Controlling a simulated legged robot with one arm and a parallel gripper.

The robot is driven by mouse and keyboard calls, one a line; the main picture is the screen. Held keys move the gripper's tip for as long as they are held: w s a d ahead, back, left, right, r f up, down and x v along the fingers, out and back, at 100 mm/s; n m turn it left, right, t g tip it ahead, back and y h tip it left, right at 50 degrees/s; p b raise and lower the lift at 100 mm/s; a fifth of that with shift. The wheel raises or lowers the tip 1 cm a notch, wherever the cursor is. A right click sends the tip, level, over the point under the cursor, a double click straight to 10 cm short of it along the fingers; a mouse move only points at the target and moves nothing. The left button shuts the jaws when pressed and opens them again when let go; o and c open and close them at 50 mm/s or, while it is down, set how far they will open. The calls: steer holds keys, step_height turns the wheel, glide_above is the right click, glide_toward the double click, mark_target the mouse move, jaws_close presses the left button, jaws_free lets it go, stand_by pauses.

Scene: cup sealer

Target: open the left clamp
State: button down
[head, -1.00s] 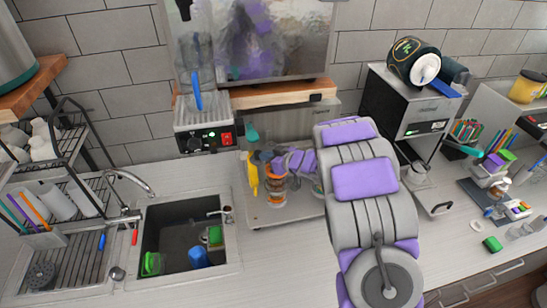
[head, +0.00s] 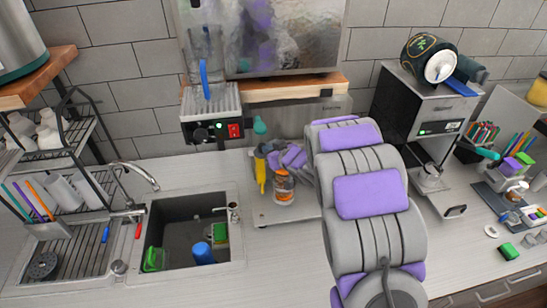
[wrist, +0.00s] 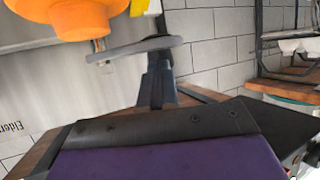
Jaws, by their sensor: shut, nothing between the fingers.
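The cup sealer (head: 283,187) stands on a pale metal tray, with orange parts above and below a clear-looking middle. A yellow handle (head: 260,176) stands upright at its left; I take it for the left clamp's handle. My gripper (head: 290,157), purple and grey, is shut and empty just behind the sealer, beside the yellow handle. Contact cannot be told. In the wrist view an orange round part (wrist: 68,15), a grey ring-like bar and a bit of yellow (wrist: 138,7) show beyond my purple and black gripper (wrist: 150,135). The fingertips are not clear there.
My arm covers the counter right of the sealer. A sink (head: 185,240) lies to the left. A black and steel coffee machine (head: 420,115) stands at the right. A power box with a red switch (head: 212,125) and wooden shelf (head: 290,87) are behind.

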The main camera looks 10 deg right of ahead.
mark_target(260, 148)
steer(key=shift+w+a, duration=0.55)
steer(key=shift+a, duration=0.35)
steer(key=shift+w+a+m+p, duration=0.3)
steer(key=shift+w+a, duration=0.15)
steer(key=shift+w, duration=0.2)
steer(key=shift+w+a+h, duration=0.1)
steer(key=shift+w+h, duration=0.05)
steer(key=shift+h, duration=0.15)
steer(key=shift+w+r, duration=0.1)
steer(key=shift+r, duration=0.15)
